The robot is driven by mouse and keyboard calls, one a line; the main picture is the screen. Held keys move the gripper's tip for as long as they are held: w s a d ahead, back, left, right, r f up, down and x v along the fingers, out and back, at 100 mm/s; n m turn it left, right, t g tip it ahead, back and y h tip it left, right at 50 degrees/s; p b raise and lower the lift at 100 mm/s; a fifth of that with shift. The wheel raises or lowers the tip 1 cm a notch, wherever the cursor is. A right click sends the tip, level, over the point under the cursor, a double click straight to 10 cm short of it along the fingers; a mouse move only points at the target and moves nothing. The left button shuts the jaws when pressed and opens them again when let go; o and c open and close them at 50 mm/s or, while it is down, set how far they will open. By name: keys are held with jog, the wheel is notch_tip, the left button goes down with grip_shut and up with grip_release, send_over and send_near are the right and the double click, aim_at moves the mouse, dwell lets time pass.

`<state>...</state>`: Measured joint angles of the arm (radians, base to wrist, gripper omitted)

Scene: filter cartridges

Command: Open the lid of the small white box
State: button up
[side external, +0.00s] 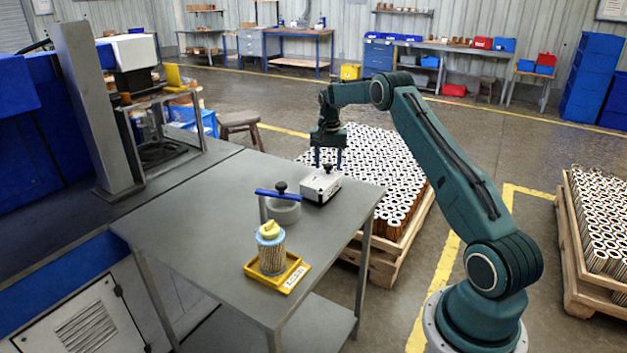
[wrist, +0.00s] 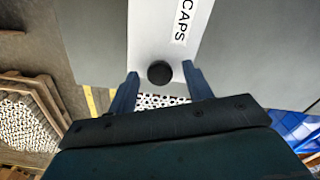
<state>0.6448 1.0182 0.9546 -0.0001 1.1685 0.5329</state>
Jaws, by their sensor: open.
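The small white box (side external: 317,189) sits on the grey table near its back right edge, with a black knob (side external: 328,168) on top. In the wrist view the white box (wrist: 150,35) carries a label reading CAPS, and its black round knob (wrist: 159,73) shows between the fingers. The lid looks closed. My gripper (side external: 328,165) is above the box with its fingers pointing down. In the wrist view my gripper (wrist: 160,78) is open, one finger on each side of the knob, with gaps on both sides. I cannot tell how far the fingertips are above the lid.
A grey round part with a blue bar and black knob (side external: 283,209) stands close left of the box. A yellow tray (side external: 290,277) holds a pleated filter cartridge (side external: 271,252) near the table's front. The table's left side (side external: 190,205) is clear. A pallet of cartridges (side external: 390,180) stands behind.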

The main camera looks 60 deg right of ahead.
grip_shut()
